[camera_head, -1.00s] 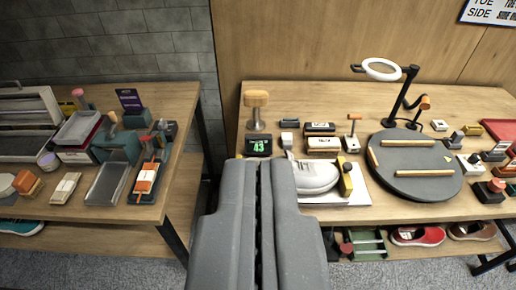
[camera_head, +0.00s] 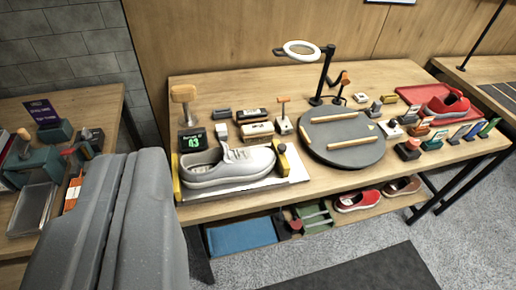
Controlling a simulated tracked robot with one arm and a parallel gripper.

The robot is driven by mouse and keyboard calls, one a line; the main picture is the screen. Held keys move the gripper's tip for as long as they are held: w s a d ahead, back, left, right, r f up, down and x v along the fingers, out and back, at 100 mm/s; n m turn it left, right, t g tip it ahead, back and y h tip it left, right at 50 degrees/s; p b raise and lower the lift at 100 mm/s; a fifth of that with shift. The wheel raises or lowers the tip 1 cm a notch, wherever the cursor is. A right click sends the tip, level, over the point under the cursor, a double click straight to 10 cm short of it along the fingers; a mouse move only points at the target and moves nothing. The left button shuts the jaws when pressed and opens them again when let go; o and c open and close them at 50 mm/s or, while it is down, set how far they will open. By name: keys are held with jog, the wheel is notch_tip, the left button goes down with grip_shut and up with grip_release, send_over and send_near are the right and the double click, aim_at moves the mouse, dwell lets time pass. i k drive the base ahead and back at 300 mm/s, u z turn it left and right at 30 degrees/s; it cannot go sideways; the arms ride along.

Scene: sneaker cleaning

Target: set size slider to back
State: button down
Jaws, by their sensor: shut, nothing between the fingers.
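A grey-white sneaker (camera_head: 228,168) lies on a white board (camera_head: 262,184) at the left of the main table. A yellow end piece (camera_head: 177,178) stands at the board's left end. A yellow piece with a dark knob (camera_head: 284,158) stands at its right end, by the shoe. I cannot tell which part is the size slider. A small dark display (camera_head: 193,141) behind the shoe reads 43 in green. My gripper (camera_head: 138,163) is shut and empty at the lower left, apart from the shoe and left of the left end piece in the picture.
A round dark turntable (camera_head: 341,152) with wooden bars is right of the board. A wooden-topped stand (camera_head: 184,104) and a ring lamp (camera_head: 303,50) rise behind. A second table with a clear tray (camera_head: 32,210) is at left. Open floor (camera_head: 425,235) lies in front.

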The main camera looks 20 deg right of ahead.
aim_at(283, 163)
jog(key=z, duration=0.4)
jog(key=i, duration=1.05)
jog(key=z, duration=0.2)
